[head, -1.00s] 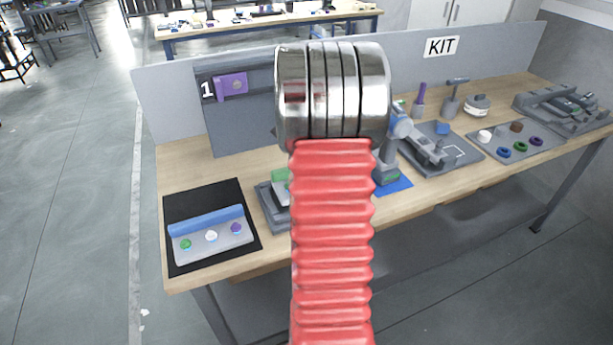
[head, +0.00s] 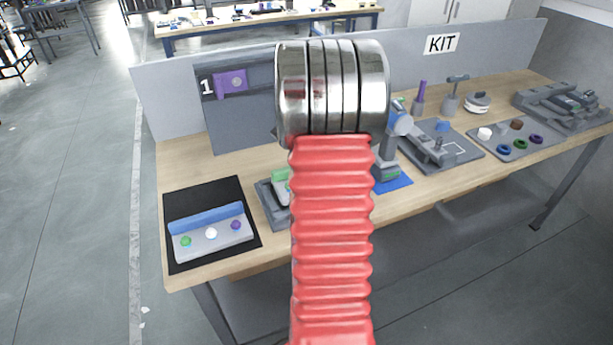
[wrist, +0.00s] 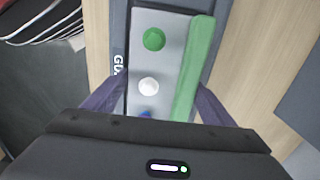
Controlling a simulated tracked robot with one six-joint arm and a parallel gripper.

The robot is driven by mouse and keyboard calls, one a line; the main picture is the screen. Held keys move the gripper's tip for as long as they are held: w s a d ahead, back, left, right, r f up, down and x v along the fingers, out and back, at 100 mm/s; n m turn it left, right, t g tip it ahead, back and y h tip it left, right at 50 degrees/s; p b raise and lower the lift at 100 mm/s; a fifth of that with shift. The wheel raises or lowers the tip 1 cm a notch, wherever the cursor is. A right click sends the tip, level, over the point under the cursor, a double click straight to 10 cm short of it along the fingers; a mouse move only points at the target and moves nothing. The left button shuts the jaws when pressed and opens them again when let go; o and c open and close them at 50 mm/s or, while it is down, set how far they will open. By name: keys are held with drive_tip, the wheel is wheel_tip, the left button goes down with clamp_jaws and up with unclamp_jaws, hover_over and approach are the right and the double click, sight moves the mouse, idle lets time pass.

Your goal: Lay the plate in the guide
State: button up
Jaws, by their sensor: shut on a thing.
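The plate (wrist: 166,62) is grey with a raised green strip along its right side and green, white and blue dots. In the wrist view my gripper (wrist: 158,90) is shut on it, one dark finger at each side. The grey guide (wrist: 119,22), with a partly hidden label starting "GU", shows along both sides of the plate. Whether the plate touches the guide's bed or is held just above it, I cannot tell. In the head view the guide (head: 267,209) and the plate's green strip (head: 280,175) show left of my red column, which hides the rest and my gripper.
A similar plate with a blue strip (head: 209,237) lies on a black mat (head: 247,203) at the bench's left end. A grey panel marked 1 (head: 221,128) stands behind. To the right are a fixture (head: 437,150) and a tray of coloured parts (head: 523,152).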

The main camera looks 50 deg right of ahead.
drive_tip(key=shift+f, duration=0.3)
idle(0.5)
drive_tip(key=o, duration=1.6)
drive_tip(key=shift+c, duration=0.2)
drive_tip(key=shift+o, duration=0.3)
drive_tip(key=shift+s+f, duration=0.1)
drive_tip(key=shift+r, duration=1.15)
drive_tip(key=shift+r, duration=2.45)
